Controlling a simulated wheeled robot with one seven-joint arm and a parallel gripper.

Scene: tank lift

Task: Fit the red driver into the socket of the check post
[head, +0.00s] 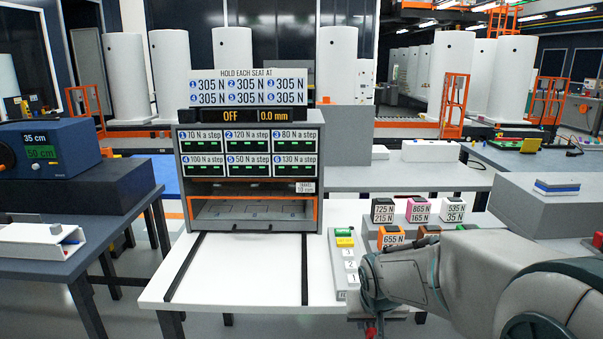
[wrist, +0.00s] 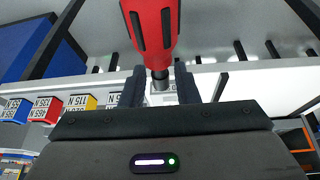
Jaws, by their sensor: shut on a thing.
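The red driver (wrist: 152,25) fills the top middle of the wrist view, its dark grooved red handle narrowing to a grey metal shaft between my fingers. My gripper (wrist: 160,76) is shut on the driver, with one dark finger on each side. In the head view a small red part of the driver (head: 371,331) shows at the bottom edge, below my wrist; my arm and the frame edge hide the rest. A small pale part lies behind the shaft in the wrist view; I cannot tell whether it belongs to the check post. I cannot make out its socket.
A grey cabinet (head: 250,170) with labelled slots stands on the white table (head: 225,285). Beside my wrist is a narrow panel (head: 341,275) with coloured and numbered tiles. Several labelled weight blocks (head: 420,208) stand behind my arm. The table between the dark rails is clear.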

